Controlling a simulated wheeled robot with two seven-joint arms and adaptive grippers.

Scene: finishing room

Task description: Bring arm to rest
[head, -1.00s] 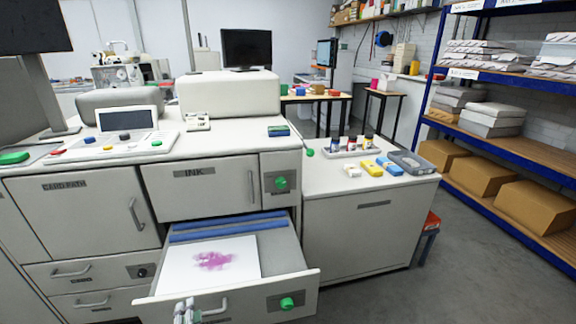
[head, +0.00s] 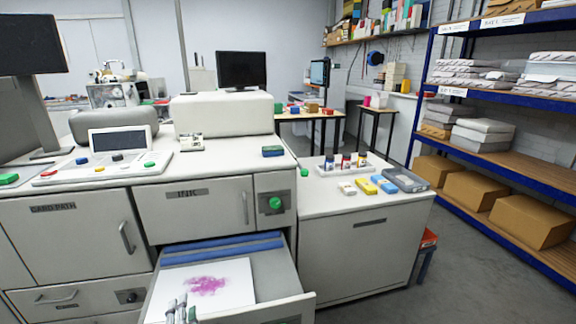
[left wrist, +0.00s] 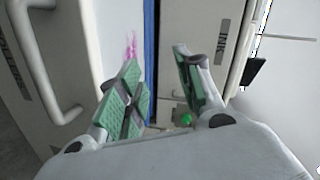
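My left gripper (head: 181,312) shows at the bottom of the head view, in front of the open drawer (head: 283,281). In the left wrist view its two green-padded fingers (left wrist: 158,88) stand apart with nothing between them. A white sheet with a magenta smear (head: 205,285) lies in the drawer, beyond the fingers. The gripper hides part of the sheet's near edge and the drawer front. My right gripper is in neither view.
The grey machine (head: 75,235) fills the left side, with its INK door (head: 197,207) shut above the drawer. A side cabinet (head: 350,250) carries small bottles, yellow and blue blocks and a grey tray (head: 404,178). Free floor lies between it and the blue shelving (head: 440,105).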

